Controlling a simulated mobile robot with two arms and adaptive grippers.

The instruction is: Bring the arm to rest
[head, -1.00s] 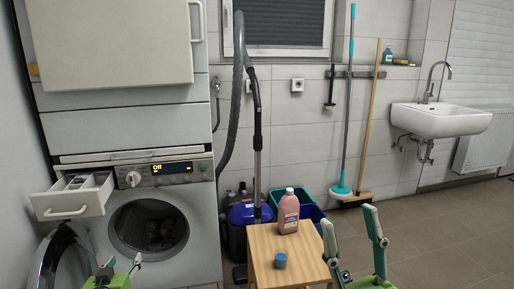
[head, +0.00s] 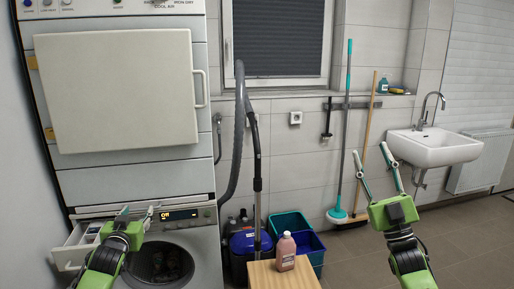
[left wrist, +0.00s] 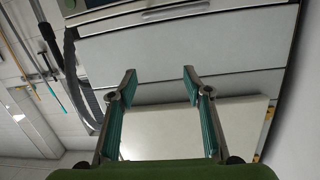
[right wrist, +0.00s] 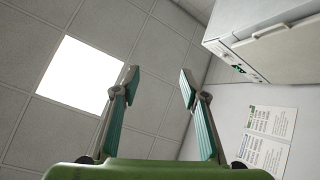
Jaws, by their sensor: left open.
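My left gripper (head: 136,214) is raised in front of the washer's control panel in the head view, its fingers apart and empty. In the left wrist view the same gripper (left wrist: 160,75) has wide-spread fingers with the pale dryer front beyond. My right gripper (head: 372,157) is raised at the right of the head view, fingers pointing up, in front of the tiled wall and below-left of the sink. In the right wrist view its fingers (right wrist: 158,78) are apart with nothing between them, and the ceiling lies beyond.
The washer (head: 205,250) has its detergent drawer (head: 72,256) pulled out at left. The dryer (head: 120,90) is stacked above. A wooden stool (head: 262,275) carries a pink bottle (head: 286,252). A vacuum hose (head: 240,130), broom and mop stand by the wall. Floor at right is clear.

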